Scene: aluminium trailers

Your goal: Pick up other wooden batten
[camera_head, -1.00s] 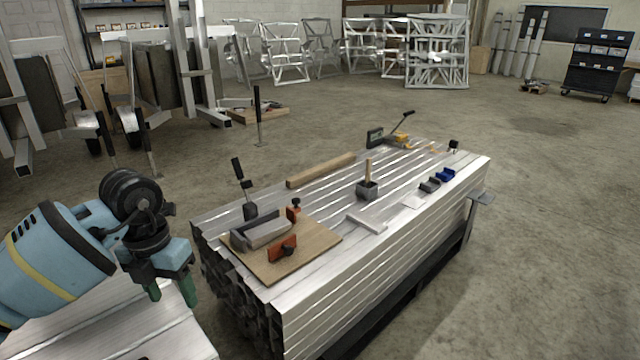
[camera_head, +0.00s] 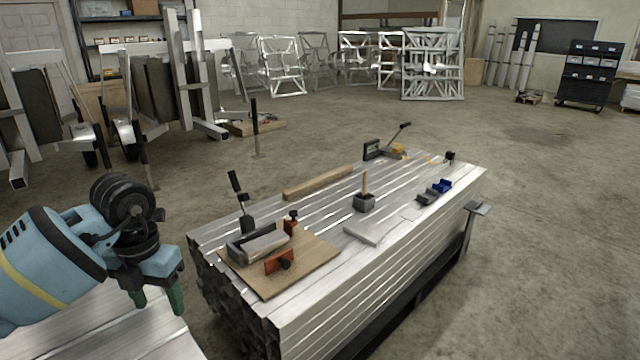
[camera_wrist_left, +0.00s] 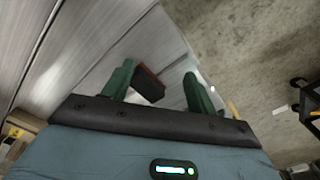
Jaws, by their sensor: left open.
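A long light-brown wooden batten (camera_head: 318,184) lies flat along the far edge of a stack of aluminium tubes (camera_head: 372,262). My left gripper (camera_head: 158,299) is open and empty in the head view, at the left, pointing down over a pale metal surface. It is well apart from the batten, to its left and nearer to me. In the left wrist view, the open gripper (camera_wrist_left: 157,86) has green fingers; a dark block with a red-brown side (camera_wrist_left: 148,84) shows beyond them, apart from the fingers. My right gripper is not in view.
On the stack are a wooden board (camera_head: 318,262) with a grey holder (camera_head: 258,244) and orange clamps, a grey box with an upright wooden stick (camera_head: 364,190), a flat pale bar (camera_head: 361,233) and a blue piece (camera_head: 442,186). Concrete floor (camera_head: 540,240) is clear at right.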

